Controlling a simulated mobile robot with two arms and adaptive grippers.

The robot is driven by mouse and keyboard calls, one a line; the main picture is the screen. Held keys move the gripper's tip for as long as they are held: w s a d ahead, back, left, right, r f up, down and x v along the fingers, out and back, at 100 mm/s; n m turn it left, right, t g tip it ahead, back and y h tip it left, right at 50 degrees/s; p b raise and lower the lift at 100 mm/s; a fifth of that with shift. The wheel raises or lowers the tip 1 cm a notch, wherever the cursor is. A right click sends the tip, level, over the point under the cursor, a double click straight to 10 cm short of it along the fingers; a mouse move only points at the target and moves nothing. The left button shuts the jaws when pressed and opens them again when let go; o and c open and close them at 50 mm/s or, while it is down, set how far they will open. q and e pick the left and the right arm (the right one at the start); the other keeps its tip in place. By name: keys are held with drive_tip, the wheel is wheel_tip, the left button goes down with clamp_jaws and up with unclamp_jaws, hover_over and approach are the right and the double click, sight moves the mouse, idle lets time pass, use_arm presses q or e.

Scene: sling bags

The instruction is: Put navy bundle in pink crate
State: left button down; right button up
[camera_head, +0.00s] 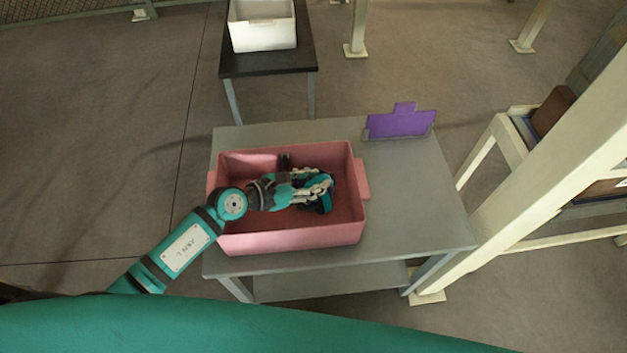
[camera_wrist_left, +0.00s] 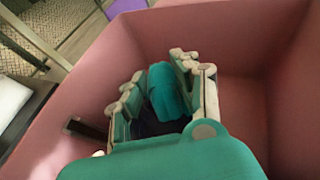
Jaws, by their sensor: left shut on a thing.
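The pink crate (camera_head: 290,241) stands on a grey table, and its walls surround the left wrist view (camera_wrist_left: 235,35). My left gripper (camera_head: 322,186) reaches down inside it from the left. In the left wrist view its fingers (camera_wrist_left: 165,90) are shut on the navy bundle, which shows a teal part (camera_wrist_left: 170,92) and dark navy cloth. In the head view the bundle (camera_head: 318,207) shows partly past the fingers, low in the crate. The fingers hide much of it, and I cannot tell whether it touches the floor. My right gripper is not in view.
A purple sign-like panel (camera_head: 400,123) stands at the table's back edge. The grey table (camera_head: 420,210) is bare right of the crate. A white bin (camera_head: 262,30) sits on a black table behind. A cream post (camera_head: 560,170) rises at the right.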

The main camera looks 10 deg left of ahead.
use_arm(q)
drive_tip(key=c, duration=1)
unclamp_jaws()
drive_tip(key=shift+f, duration=0.1)
drive_tip(key=shift+s+a+r, duration=0.1)
drive_tip(key=shift+r, duration=0.1)
drive_tip(key=shift+b+v, duration=0.4)
drive_tip(key=shift+v, duration=5.45)
drive_tip(key=shift+r, duration=0.1)
